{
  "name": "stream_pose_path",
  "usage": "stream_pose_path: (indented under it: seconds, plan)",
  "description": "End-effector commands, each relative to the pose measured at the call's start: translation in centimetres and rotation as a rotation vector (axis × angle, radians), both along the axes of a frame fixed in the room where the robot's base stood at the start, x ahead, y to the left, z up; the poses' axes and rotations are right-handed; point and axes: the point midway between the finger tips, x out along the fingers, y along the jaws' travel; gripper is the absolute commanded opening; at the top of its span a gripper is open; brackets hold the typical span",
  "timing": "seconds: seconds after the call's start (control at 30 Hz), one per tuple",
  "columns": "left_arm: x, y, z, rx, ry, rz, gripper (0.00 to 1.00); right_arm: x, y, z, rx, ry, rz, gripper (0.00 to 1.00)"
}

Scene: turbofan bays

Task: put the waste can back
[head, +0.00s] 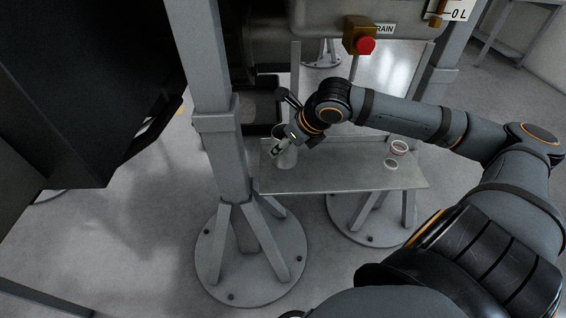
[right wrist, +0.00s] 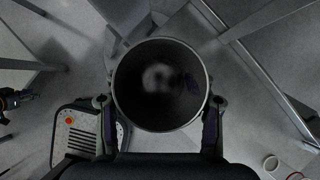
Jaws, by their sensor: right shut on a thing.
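The waste can (head: 287,158) is a grey open-topped cylinder at the left end of the metal shelf in the head view. My right gripper (head: 283,147) is shut on it near the rim. In the right wrist view the can's round mouth (right wrist: 160,84) faces the camera, with a finger on each side; its inside is dark. Whether its base touches the shelf I cannot tell. What seems to be my left gripper (right wrist: 18,98) shows small at the left edge of the right wrist view; its opening is too small to judge.
The metal shelf (head: 345,179) hangs below a grey housing with a red button (head: 366,45). A thick post (head: 225,165) stands just left of the can. Floor is open at left.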

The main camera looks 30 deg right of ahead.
Motion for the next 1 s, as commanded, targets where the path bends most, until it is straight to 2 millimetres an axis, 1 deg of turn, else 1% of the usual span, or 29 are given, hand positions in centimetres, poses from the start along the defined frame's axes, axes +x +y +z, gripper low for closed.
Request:
stream_pose_path:
  seconds: [0.03,0.1,0.13,0.27,0.4,0.53,0.77,0.83,0.93,1.0]
  plan:
    - [0.4,-0.3,0.7,-0.006,-0.005,-0.003,0.4,0.2,0.1,-0.6,0.005,-0.004,0.003,0.11]
    - [0.7,-0.8,2.7,-0.012,-0.004,-0.008,0.4,0.2,0.1,-0.7,0.008,-0.002,0.011,0.11]
    - [0.6,-0.9,3.3,-0.014,0.0,-0.009,0.4,0.4,0.1,-0.7,0.012,0.0,0.01,0.11]
    - [0.6,-1.1,4.9,-0.018,0.003,-0.011,0.4,1.5,-0.4,-2.0,0.018,-0.001,0.01,0.11]
    - [0.4,-1.6,7.0,-0.026,0.004,-0.017,0.4,2.9,-1.3,-4.0,0.014,0.001,0.009,0.11]
    - [0.1,-1.9,8.7,-0.031,0.007,-0.022,0.4,3.8,-1.9,-5.3,0.008,0.002,0.009,0.11]
    - [0.0,-2.0,9.5,-0.034,0.009,-0.024,0.4,4.3,-2.2,-5.8,0.006,0.001,0.01,0.11]
    - [-0.2,-2.1,9.8,-0.038,0.008,-0.027,0.4,4.6,-2.3,-6.7,0.007,0.003,0.011,0.11]
    - [0.0,-2.5,8.5,-0.052,-0.026,-0.029,0.4,4.4,-2.4,-8.7,0.005,0.006,0.011,0.11]
    - [0.2,-2.6,8.2,-0.058,-0.047,-0.03,0.4,4.5,-2.4,-9.4,0.004,0.003,0.011,0.11]
